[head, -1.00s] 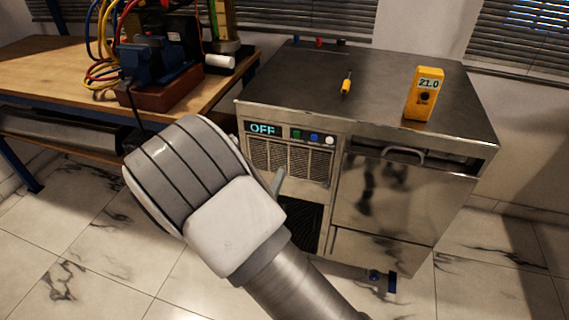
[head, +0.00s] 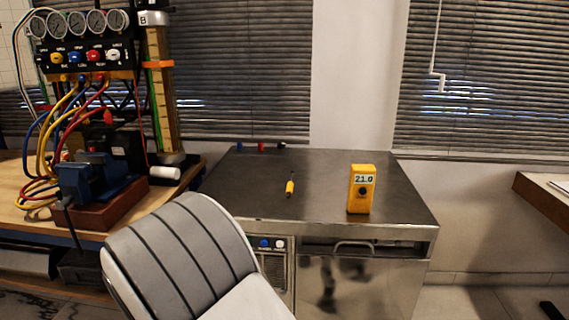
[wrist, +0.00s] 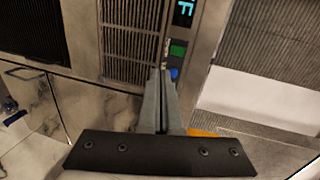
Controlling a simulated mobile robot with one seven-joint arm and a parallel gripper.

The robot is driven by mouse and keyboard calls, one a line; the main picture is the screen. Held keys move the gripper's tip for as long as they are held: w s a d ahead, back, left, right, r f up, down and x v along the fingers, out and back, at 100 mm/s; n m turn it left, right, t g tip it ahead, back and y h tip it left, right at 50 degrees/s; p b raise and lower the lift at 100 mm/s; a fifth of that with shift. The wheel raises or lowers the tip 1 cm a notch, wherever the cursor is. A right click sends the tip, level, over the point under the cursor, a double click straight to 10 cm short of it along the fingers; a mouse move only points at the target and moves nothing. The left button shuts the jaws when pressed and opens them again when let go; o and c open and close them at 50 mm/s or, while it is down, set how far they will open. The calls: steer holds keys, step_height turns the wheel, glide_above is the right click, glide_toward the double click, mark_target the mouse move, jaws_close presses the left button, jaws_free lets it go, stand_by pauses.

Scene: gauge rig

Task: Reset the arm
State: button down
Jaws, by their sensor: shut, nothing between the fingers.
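My gripper (wrist: 161,78) shows in the wrist view with its two grey fingers together and nothing between them. It points at the front of the steel cabinet (head: 330,237), by the green button (wrist: 178,50) and blue button (wrist: 174,73). I cannot tell whether the tips touch the panel. Part of a lit display (wrist: 185,9) shows at the top of the wrist view.
A yellow meter (head: 361,190) reading 21.0 and a yellow screwdriver (head: 290,188) are on the cabinet top. On the left, a wooden bench (head: 30,215) bears a gauge panel (head: 80,50), hoses and a blue vise (head: 88,180). A shelf edge (head: 540,190) shows at right.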

steer(key=s+d+r+n+g+y, duration=0.2)
steer(key=d+r+n+g, duration=0.1)
steer(key=d+r+n, duration=0.3)
steer(key=s+d+r+n+g+y, duration=0.25)
steer(key=d+r+n, duration=0.2)
steer(key=r, duration=0.35)
steer(key=s+d+r+n+g+h, duration=0.2)
steer(key=s+d+n, duration=0.2)
steer(key=s+d, duration=0.5)
steer(key=s+d+r+n+g+h, duration=0.25)
steer(key=s+d, duration=0.35)
steer(key=s, duration=0.4)
step_height(320, 180, up, 22)
steer(key=n+p, duration=0.1)
steer(key=p, duration=2.2)
steer(key=shift+s+d+y, duration=0.2)
steer(key=shift+s+y, duration=0.15)
steer(key=shift+y, duration=0.05)
steer(key=shift+r, duration=0.1)
